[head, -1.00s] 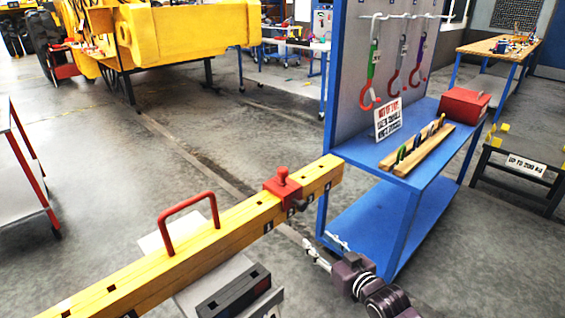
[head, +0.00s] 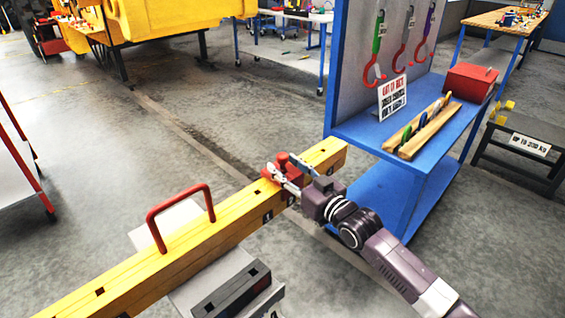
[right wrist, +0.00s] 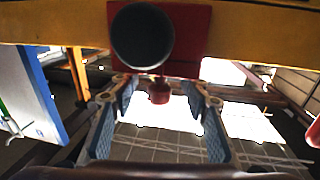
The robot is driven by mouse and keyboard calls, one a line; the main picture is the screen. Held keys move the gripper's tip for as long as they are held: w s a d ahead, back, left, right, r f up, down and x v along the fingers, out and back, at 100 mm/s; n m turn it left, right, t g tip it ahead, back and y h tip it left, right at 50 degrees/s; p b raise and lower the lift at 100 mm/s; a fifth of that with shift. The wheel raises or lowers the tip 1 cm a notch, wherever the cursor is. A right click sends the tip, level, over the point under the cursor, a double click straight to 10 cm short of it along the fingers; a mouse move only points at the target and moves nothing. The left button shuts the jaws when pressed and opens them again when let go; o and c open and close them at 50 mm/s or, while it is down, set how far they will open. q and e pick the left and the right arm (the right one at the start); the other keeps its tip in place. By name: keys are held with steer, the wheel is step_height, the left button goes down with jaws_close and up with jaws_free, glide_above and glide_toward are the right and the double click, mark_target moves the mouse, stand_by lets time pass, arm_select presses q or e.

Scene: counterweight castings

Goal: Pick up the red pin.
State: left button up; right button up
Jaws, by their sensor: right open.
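The red pin (head: 282,158) stands upright in a red block on the yellow beam (head: 235,215), near the beam's right end. My right gripper (head: 281,165) is at the pin, its fingers reaching over the red block from the right. In the right wrist view the pin's small red head (right wrist: 160,92) shows between the two open blue-padded fingers, with a gap on each side. A dark round knob (right wrist: 141,36) on the block's side partly covers the pin's stem. My left gripper is not in view.
A red arched handle (head: 180,190) rises from the beam left of the block. A blue cart (head: 362,128) with hooks, a sign and a red box (head: 470,82) stands close to the right. A dark slotted bar (head: 232,290) lies in front of the beam.

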steer(key=shift+x, duration=0.85)
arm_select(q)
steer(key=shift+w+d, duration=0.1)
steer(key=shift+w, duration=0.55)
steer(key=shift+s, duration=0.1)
arm_select(e)
steer(key=c, duration=0.5)
jaws_close()
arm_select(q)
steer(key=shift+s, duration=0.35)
arm_select(e)
steer(key=shift+r, duration=0.15)
arm_select(q)
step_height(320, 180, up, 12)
steer(key=p, duration=1.2)
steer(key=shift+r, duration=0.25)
arm_select(e)
step_height(320, 180, up, 22)
